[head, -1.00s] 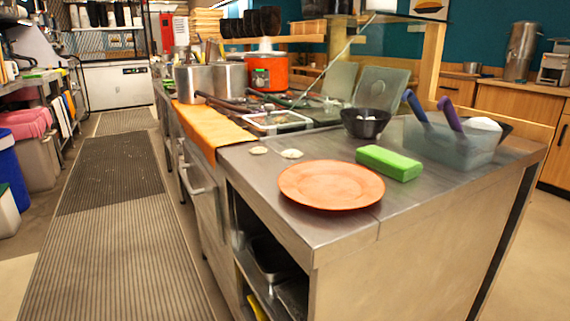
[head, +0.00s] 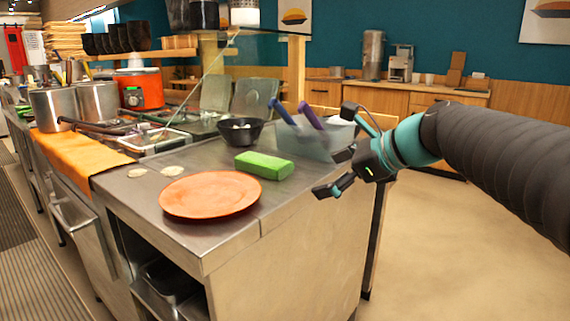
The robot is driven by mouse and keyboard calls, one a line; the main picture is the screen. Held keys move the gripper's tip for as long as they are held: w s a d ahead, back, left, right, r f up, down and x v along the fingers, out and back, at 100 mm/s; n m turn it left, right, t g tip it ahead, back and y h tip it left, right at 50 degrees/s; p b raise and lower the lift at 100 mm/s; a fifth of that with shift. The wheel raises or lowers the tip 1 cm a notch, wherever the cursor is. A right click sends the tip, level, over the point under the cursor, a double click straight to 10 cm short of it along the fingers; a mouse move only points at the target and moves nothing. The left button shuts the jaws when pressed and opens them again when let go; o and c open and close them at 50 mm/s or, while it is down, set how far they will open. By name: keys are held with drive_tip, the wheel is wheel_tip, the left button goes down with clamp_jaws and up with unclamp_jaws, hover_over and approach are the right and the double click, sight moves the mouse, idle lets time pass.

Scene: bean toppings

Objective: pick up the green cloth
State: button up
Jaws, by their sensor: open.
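The green cloth (head: 264,165) looks like a bright green folded block. It lies flat on the steel counter (head: 146,200), behind and to the right of an orange plate (head: 210,194). My gripper (head: 337,172) is in the head view to the right of the cloth, near the counter's right edge. Its fingers are spread apart with nothing between them. It is apart from the cloth and points left towards the counter.
A black bowl (head: 241,130) stands behind the cloth. Two small flat pale discs lie left of the plate. Open floor (head: 440,240) lies right of the counter.

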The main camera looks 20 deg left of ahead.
sight(267, 159)
drive_tip(key=w+a+r+m+y, duration=0.2)
drive_tip(key=w+a+r+m, duration=0.1)
drive_tip(key=w+a, duration=0.1)
drive_tip(key=shift+a+r, duration=0.1)
drive_tip(key=shift+r, duration=0.25)
drive_tip(key=shift+w+a+m, duration=0.15)
drive_tip(key=shift+a+m, duration=0.15)
drive_tip(key=shift+a, duration=0.05)
drive_tip(key=x, duration=0.7)
drive_tip(key=shift+a+f, duration=0.15)
drive_tip(key=shift+a, duration=0.25)
drive_tip(key=shift+f+x, duration=0.25)
drive_tip(key=shift+x, duration=2.4)
drive_tip(key=shift+d, duration=0.1)
drive_tip(key=c, duration=1.2)
drive_tip(key=shift+c, duration=0.2)
wheel_tip(267, 159, up, 10)
drive_tip(key=shift+r+p, duration=0.1)
drive_tip(key=shift+p, duration=1.1)
drive_tip(key=o, duration=0.6)
drive_tip(key=c, duration=0.5)
